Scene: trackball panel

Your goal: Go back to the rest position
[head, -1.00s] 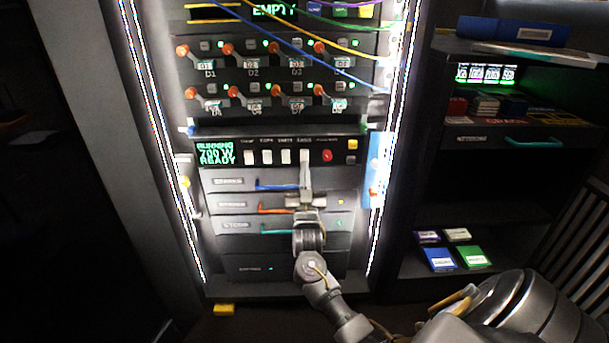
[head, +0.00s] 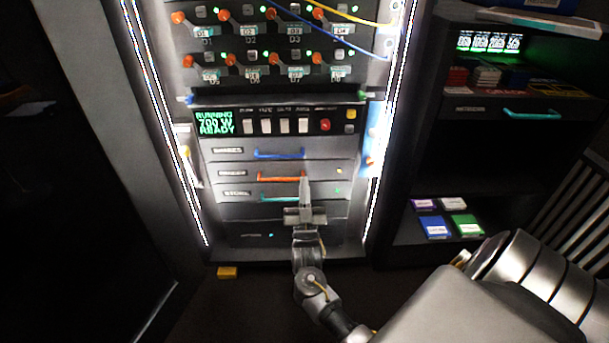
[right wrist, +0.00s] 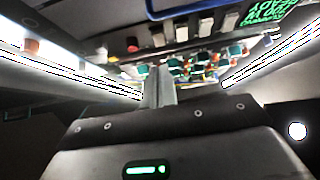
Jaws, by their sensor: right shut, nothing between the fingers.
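My right gripper (head: 304,188) is shut and empty in the head view. It stands in front of the lower drawers of the lit rack, its fingers pointing up and overlapping the orange handle (head: 275,178) and the teal handle (head: 277,198) in the picture. I cannot tell whether it touches them. In the right wrist view its closed fingers (right wrist: 158,88) show below the row of switches. My left gripper is not in view.
The rack holds a switch panel (head: 288,125) reading "RUNNING 700 W READY" and rows of orange-tipped levers above. A blue drawer handle (head: 279,155) is above the orange one. A shelf unit (head: 440,185) with colored boxes stands right. A yellow block (head: 228,272) lies on the floor.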

